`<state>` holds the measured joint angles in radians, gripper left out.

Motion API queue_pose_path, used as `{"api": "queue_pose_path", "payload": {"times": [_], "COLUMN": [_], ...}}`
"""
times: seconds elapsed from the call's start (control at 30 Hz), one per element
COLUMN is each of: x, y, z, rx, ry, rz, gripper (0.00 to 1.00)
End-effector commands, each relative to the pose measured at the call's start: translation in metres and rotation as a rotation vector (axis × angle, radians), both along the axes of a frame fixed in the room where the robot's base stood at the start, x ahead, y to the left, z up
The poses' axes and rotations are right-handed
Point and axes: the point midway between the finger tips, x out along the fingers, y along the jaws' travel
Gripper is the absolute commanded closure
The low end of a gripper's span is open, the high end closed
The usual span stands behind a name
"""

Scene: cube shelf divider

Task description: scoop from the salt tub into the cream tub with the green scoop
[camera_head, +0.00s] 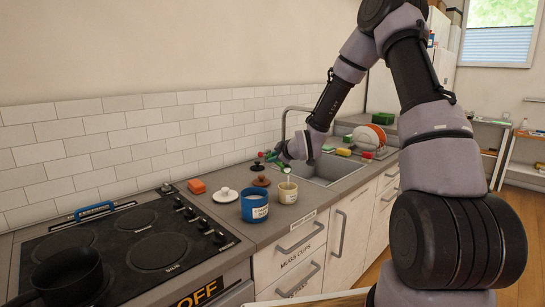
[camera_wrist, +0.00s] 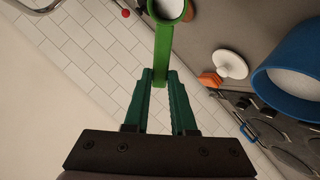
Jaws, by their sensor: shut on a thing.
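My gripper (camera_wrist: 160,76) is shut on the handle of the green scoop (camera_wrist: 164,45). The scoop's round bowl, cut by the top edge of the wrist view, has white material inside. In the head view my gripper (camera_head: 281,157) and the scoop (camera_head: 283,168) are above and behind the cream tub (camera_head: 288,192) in the picture. The blue tub (camera_head: 254,208) stands left of the cream tub; its label is too small to read. It also shows in the wrist view (camera_wrist: 275,75), open with white contents. I cannot tell whether the scoop is directly over either tub.
A white lid (camera_head: 225,195) and a brown lid (camera_head: 261,181) lie behind the tubs. An orange block (camera_head: 196,186) is farther left. The stove (camera_head: 150,240) with a black pan (camera_head: 67,275) is left, the sink (camera_head: 328,167) right. A dish rack (camera_head: 369,140) stands beyond.

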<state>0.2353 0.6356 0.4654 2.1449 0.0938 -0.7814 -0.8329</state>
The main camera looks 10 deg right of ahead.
Motion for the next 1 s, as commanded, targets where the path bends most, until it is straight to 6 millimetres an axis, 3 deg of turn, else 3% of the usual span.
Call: {"api": "queue_pose_path", "payload": {"times": [1.0], "x": [-0.048], "y": [-0.02], "z": [-0.028], "rx": [0.283], "ry": [-0.725], "rz": [-0.006], "gripper": [1.0]}}
